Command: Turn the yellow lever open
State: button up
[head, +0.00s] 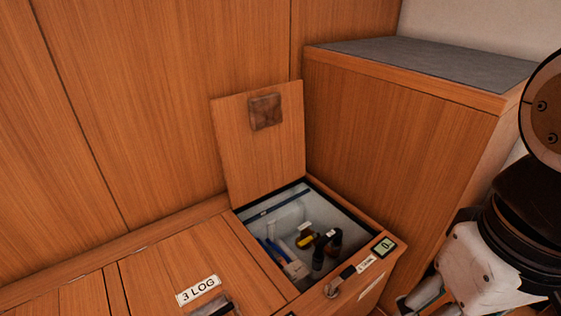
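The small yellow piece that looks like the yellow lever (306,241) is inside an open compartment (340,205) in the wooden bench. It sits beside dark curved pipe fittings (327,242) and is small in the picture, so its exact angle is hard to tell. My gripper (422,297) is at the lower right, outside the compartment and to the right of the lever, well apart from it. Its lower end is cut off by the picture edge, and I cannot tell how far its fingers are apart.
The compartment's wooden lid (262,160) stands raised behind the opening. A metal latch (340,282) and a small green display (384,246) are on its front rim. Blue-handled items (274,250) lie inside. A closed lid labelled "3 LOG" (198,290) is at left. A tall wooden cabinet (395,145) stands at right.

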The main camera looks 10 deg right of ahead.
aim_at(306, 240)
jog(key=l+u, duration=0.5)
jog(key=l, duration=0.75)
jog(key=i, duration=0.6)
jog(key=l+u, duration=0.2)
jog(key=u, duration=0.3)
